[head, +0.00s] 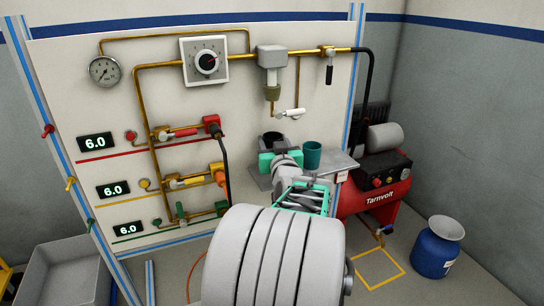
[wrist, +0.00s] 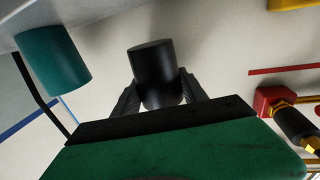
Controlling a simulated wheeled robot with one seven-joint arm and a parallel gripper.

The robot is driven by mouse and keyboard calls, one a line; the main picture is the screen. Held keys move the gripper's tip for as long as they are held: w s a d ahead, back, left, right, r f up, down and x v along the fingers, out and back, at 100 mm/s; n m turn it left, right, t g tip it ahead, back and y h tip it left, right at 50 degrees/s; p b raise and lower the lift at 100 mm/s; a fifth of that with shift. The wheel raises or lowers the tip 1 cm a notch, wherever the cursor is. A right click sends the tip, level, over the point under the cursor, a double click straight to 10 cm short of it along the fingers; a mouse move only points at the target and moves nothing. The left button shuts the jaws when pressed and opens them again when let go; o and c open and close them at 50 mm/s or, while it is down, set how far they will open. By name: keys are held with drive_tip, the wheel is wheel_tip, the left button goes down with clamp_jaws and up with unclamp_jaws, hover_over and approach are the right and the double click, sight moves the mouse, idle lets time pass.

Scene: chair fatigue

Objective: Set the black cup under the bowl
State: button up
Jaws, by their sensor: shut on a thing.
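The black cup (head: 271,138) is held in my gripper (head: 278,157) at the wall panel. In the wrist view the black cup (wrist: 153,72) sits between the two dark fingers, which are shut on it. The bowl (head: 271,91) hangs under a grey block (head: 271,56) on the brass pipe. In the head view the cup is below the bowl in the picture, with a gap between them. My gripper and arm hide the cup's lower part, and I cannot tell if it touches the shelf. The bowl is not clear in the wrist view.
A teal cup (head: 312,155) stands on the grey shelf (head: 341,163) just right of my gripper; it also shows in the wrist view (wrist: 54,60). A white-handled valve (head: 291,113) sticks out above. A red compressor (head: 375,195) stands at right, hoses and valves at left.

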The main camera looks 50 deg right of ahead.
drive_tip(key=shift+w+d+f, duration=0.2)
drive_tip(key=shift+w+f, duration=0.05)
drive_tip(key=shift+f, duration=0.2)
drive_tip(key=shift+w+d+f+b, duration=0.1)
drive_tip(key=shift+f+b, duration=0.1)
drive_tip(key=shift+f, duration=0.65)
drive_tip(key=shift+w+d+f+b, duration=0.1)
drive_tip(key=shift+f+b, duration=0.1)
drive_tip(key=shift+f, duration=0.65)
drive_tip(key=shift+f, duration=0.2)
drive_tip(key=o, duration=1)
drive_tip(key=shift+o, duration=0.2)
drive_tip(key=shift+r, duration=0.1)
